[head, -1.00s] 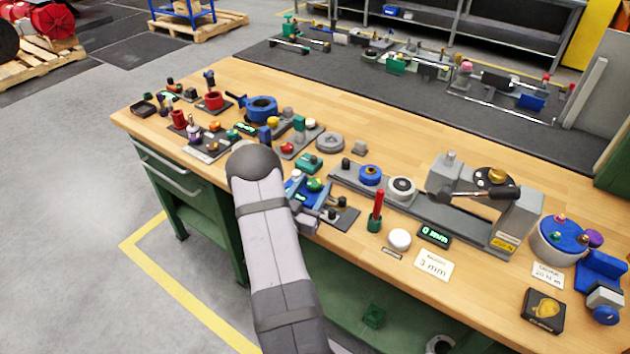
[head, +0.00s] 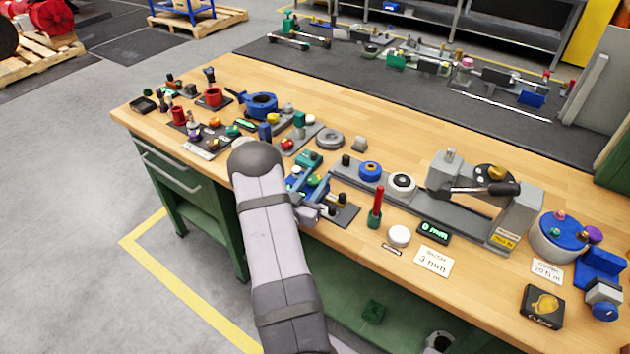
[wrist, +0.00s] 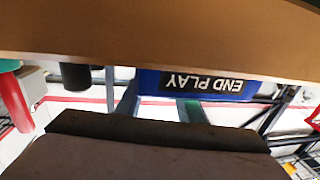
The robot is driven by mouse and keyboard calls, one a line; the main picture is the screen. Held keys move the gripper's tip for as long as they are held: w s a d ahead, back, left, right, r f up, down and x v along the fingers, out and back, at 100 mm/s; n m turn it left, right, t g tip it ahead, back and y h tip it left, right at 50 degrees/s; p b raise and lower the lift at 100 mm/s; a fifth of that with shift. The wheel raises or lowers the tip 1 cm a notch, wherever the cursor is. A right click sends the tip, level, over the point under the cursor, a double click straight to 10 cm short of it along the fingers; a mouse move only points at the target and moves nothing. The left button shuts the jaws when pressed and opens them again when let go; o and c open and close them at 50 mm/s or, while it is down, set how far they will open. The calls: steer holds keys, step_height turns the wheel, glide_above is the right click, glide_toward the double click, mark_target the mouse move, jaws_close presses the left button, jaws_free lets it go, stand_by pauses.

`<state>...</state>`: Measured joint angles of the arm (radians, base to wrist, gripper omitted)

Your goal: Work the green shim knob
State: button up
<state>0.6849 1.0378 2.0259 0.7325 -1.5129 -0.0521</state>
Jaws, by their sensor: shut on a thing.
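The blue end-play fixture (head: 296,184) stands near the bench's front edge, in the middle of the head view, partly behind my arm. A small green knob (head: 314,180) shows on it. In the wrist view the blue plate lettered END PLAY (wrist: 205,84) appears upside down, with a teal-green bar (wrist: 193,110) beside it. My gripper (head: 309,208) is low at the fixture's front. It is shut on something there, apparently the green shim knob. The contact itself is hidden, and a dark gripper part (wrist: 150,140) fills the bottom of the wrist view.
A red-handled tool (head: 377,200) in a green base, a white disc (head: 399,236) and a 0 mm display (head: 434,232) stand to the right. A grey rail with round parts lies behind. Other small fixtures crowd the bench to the left.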

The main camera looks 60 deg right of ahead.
mark_target(309, 184)
steer(key=shift+w+f+g, duration=0.1)
steer(key=shift+g, duration=0.2)
steer(key=m+g+b, duration=0.3)
steer(key=g, duration=0.2)
steer(key=shift+f+m+b, duration=0.1)
steer(key=shift+m+b, duration=0.2)
steer(key=shift+b, duration=0.1)
steer(key=shift+m+g+y+b, duration=0.4)
steer(key=shift+m+g+b, duration=0.55)
steer(key=shift+g, duration=0.55)
steer(key=shift+r, duration=0.2)
steer(key=o, duration=1.1)
steer(key=shift+c, duration=0.2)
steer(key=shift+v, duration=4)
